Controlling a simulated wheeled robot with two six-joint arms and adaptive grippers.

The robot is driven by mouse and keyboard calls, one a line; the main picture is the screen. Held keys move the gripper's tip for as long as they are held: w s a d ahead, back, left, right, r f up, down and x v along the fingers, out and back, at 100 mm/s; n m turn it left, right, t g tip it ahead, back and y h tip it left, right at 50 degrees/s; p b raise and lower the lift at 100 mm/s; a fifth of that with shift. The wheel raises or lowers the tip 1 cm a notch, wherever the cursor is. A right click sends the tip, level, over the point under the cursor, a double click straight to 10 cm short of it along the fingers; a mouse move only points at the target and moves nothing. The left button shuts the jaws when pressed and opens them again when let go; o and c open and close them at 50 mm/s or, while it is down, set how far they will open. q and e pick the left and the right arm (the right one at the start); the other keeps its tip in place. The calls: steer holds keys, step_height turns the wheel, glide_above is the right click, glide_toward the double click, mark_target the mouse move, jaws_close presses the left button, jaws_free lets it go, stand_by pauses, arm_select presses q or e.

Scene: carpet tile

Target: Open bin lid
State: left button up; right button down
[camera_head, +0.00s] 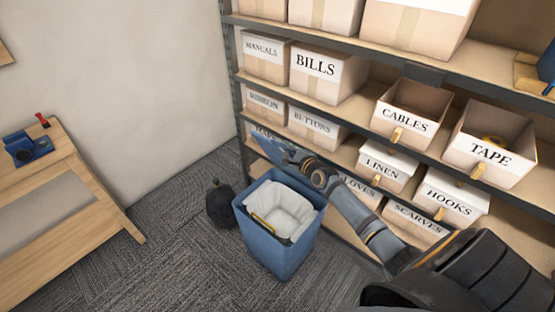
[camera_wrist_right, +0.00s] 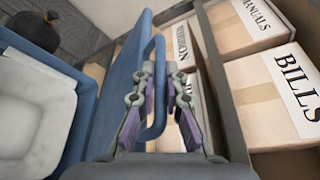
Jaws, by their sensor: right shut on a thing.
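The blue bin (camera_head: 272,250) stands on the carpet in front of the shelves, with a white liner (camera_head: 285,210) showing in its open top. Its blue lid (camera_head: 272,152) is raised steeply at the shelf side of the bin. In the right wrist view the lid (camera_wrist_right: 122,85) is a blue panel with a loop handle (camera_wrist_right: 157,125). My right gripper (camera_head: 308,166) is at the lid, shut on the handle; its fingers (camera_wrist_right: 160,85) straddle the loop. My left gripper is not in view.
A shelf unit (camera_head: 330,100) with labelled boxes rises close behind the lid and my right arm. A black bag (camera_head: 220,204) sits on the floor left of the bin. A wooden table (camera_head: 70,170) stands at the left. Carpet (camera_head: 150,265) is clear in front.

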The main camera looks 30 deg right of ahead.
steer(key=shift+w+d+r, duration=0.2)
steer(key=shift+d, duration=0.3)
steer(key=shift+w+d+r, duration=0.15)
steer(key=shift+d+r, duration=0.05)
steer(key=shift+d, duration=0.25)
steer(key=c, duration=1.4)
jaws_free()
steer(key=shift+m, duration=0.3)
step_height(320, 180, up, 10)
